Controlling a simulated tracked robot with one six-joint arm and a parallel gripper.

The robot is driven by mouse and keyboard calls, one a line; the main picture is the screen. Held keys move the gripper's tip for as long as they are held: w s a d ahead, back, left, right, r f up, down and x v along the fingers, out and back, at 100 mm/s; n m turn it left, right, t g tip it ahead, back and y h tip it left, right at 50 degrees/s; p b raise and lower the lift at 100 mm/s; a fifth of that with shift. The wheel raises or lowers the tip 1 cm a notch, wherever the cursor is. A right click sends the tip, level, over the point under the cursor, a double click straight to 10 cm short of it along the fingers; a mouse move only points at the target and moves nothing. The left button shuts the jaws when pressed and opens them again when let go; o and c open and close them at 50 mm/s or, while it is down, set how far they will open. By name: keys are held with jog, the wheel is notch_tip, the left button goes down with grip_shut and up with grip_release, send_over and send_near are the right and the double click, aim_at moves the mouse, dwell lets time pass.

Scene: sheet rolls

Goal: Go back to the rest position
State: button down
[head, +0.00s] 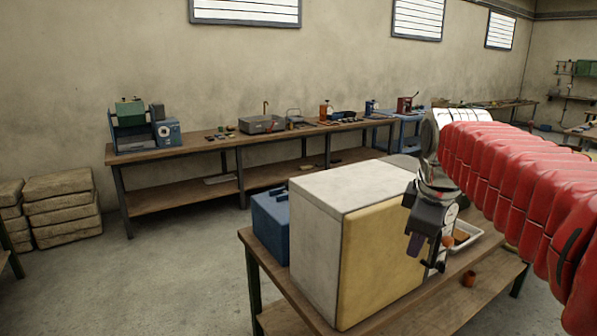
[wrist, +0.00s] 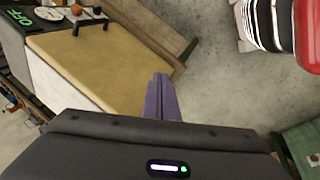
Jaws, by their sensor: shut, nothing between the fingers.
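My gripper (head: 418,244) hangs at the end of my red-sleeved arm, in front of the right part of a large box's tan face in the head view. In the wrist view my gripper's purple fingers (wrist: 160,92) are together, with nothing between them. The box (head: 375,250) is white on top and on one side and stands on a wooden table (head: 440,292). Its tan face (wrist: 85,65) also shows in the wrist view, left of the fingers. I cannot tell the exact gap between gripper and box.
A blue box (head: 270,225) stands behind the white box. A long workbench (head: 225,143) lines the wall. Open floor (head: 180,260) lies left.

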jog(key=s+a+f+m, duration=0.3)
jog(key=s+f+m, duration=0.2)
jog(key=s, duration=0.5)
jog(key=s+a+f+m+t, duration=0.1)
jog(key=s+a+f+m, duration=0.2)
jog(key=s+f+m, duration=0.3)
jog(key=s+f, duration=0.3)
jog(key=s, duration=0.1)
jog(key=shift+a+y, duration=0.35)
jog(key=shift+y, duration=0.05)
